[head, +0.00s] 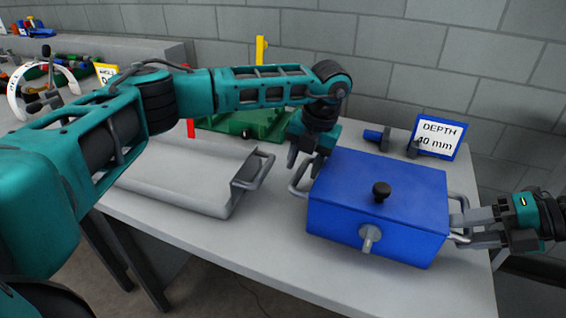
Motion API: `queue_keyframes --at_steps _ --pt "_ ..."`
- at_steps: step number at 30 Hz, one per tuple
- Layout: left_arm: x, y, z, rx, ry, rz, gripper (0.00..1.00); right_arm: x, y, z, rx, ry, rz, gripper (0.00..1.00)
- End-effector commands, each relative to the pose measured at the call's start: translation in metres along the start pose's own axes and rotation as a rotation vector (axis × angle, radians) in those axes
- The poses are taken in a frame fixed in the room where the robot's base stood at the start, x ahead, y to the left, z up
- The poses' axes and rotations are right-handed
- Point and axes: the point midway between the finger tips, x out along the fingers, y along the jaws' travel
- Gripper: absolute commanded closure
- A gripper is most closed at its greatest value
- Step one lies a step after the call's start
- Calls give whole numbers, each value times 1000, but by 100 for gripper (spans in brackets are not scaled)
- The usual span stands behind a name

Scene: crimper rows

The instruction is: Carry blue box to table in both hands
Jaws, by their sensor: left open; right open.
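The blue box (335,187) stands upright on the grey table (265,248) near its right end. It has a black knob on its lid, a grey peg on its front and a grey bar handle at each side. My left gripper (302,168) is open, pointing down just above and behind the left handle (297,182). My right gripper (474,226) comes in from the right with its open fingers at the right handle (461,236). I cannot tell whether the fingers touch either handle.
A grey tray (185,185) with a bar handle lies left of the box. A green fixture (243,123) stands behind it. A "DEPTH 40 mm" sign (438,138) and small blue-grey parts (375,136) stand behind the box. The table's front strip is clear.

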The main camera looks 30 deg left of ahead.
Motion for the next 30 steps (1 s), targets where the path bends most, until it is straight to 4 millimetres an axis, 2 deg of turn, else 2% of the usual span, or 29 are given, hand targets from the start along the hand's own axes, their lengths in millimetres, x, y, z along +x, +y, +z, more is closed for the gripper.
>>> queue_keyframes --at_steps 9,15,20,23,30 --pt "-68 0 1 -1 -5 -1 53 0 0 0 -1 1 1 53" --pt "-98 0 1 -1 -3 0 53 0 0 0 -1 0 1 53" --pt "-108 0 0 -1 0 1 53 -2 0 0 -1 -1 0 53" --pt "-109 0 0 -1 0 1 53 -12 0 1 -1 -3 -1 53" --pt "-109 0 0 -1 0 1 53 -61 0 1 0 -4 -1 53"
